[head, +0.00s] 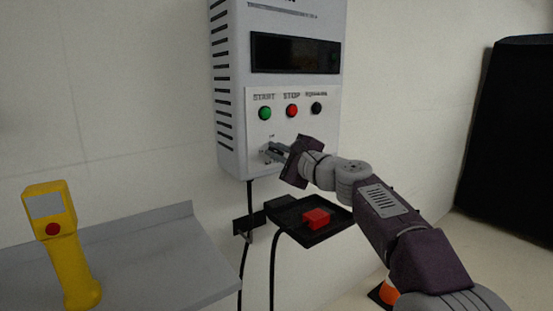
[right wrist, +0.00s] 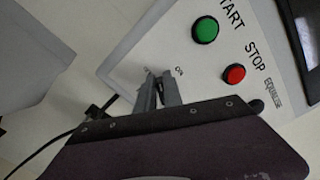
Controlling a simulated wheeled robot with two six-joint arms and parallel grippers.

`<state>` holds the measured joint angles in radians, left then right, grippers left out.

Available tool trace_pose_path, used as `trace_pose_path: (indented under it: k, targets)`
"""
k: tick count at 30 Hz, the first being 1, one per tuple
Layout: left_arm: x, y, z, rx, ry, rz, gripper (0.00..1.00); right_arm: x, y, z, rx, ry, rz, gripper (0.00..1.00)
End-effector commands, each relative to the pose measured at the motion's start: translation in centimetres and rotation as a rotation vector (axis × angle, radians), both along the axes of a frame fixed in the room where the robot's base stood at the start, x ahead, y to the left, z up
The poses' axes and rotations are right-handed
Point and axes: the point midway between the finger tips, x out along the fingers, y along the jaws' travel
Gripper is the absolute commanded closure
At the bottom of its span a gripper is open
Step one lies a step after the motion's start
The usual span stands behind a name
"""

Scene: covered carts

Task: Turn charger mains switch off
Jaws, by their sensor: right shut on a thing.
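The charger (head: 236,140) is a pale grey box on the wall, with a dark display and a front panel. Its mains switch (head: 264,153) sits low on the left of the panel, under a small "ON" mark that also shows in the right wrist view. My right gripper (head: 271,151) is at the panel, shut on the switch. In the right wrist view the gripper's fingers (right wrist: 158,88) close around a small dark lever, mostly hidden between them. I cannot tell which way the lever is set. My left gripper is out of view.
The green START (head: 265,113), red STOP (head: 292,111) and black (head: 316,108) buttons are just above the fingers. Below the charger hang cables and a black tray (head: 290,213) with a red block (head: 316,218).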

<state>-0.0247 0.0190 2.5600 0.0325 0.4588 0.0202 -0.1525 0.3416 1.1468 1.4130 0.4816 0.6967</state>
Motion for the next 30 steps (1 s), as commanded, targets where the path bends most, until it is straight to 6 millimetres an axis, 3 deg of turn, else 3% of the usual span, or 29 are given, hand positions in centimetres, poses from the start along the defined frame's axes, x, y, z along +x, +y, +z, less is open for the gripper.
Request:
trace_pose_path:
  k: [12, 30]
  targets:
    - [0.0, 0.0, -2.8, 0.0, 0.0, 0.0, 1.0, -0.1, 0.2, -0.8, -0.277, -0.201, 0.001, 1.0]
    - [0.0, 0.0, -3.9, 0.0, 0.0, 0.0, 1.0, -0.1, 0.3, -1.1, -0.433, -0.311, 0.004, 1.0]
